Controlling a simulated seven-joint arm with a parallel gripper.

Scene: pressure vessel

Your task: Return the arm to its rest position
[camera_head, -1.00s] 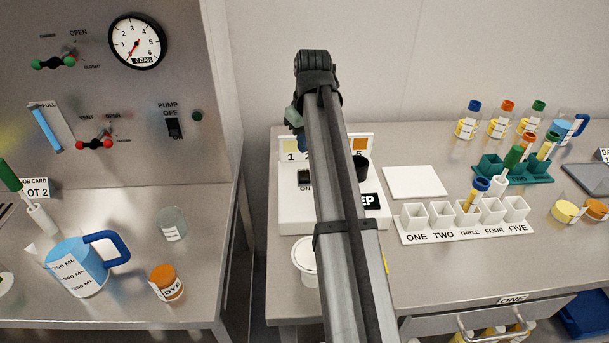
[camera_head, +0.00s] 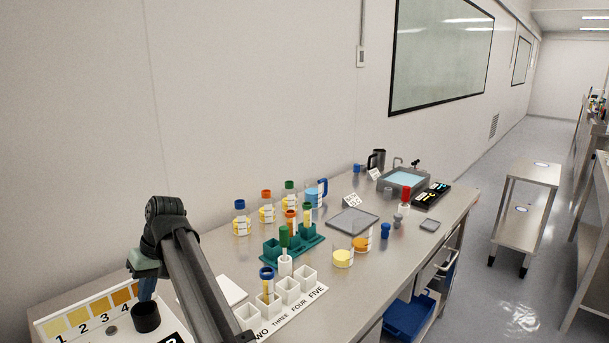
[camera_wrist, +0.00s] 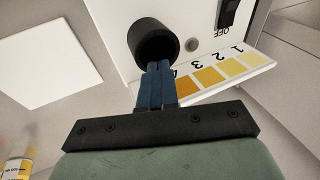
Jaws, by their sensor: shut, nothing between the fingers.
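My gripper (camera_head: 147,288) is at the lower left of the head view, at the end of my dark grey arm. Its blue fingers are shut together with nothing between them. In the wrist view the fingers (camera_wrist: 155,84) point toward a round black holder (camera_wrist: 153,42) on a white device. In the head view the same black holder (camera_head: 146,317) appears just below the fingertips. I cannot tell how much gap lies between them. A yellow-to-orange colour strip numbered from 1 (camera_head: 90,318) runs along the device, beside the holder.
A white rack (camera_head: 290,305) and a teal rack (camera_head: 292,245) with tubes stand right of my arm. Several capped bottles (camera_head: 267,212) stand behind them. A grey tray (camera_head: 352,221), a sink (camera_head: 402,179) and a black case (camera_head: 431,195) are farther along. A white pad (camera_wrist: 48,50) lies near the device.

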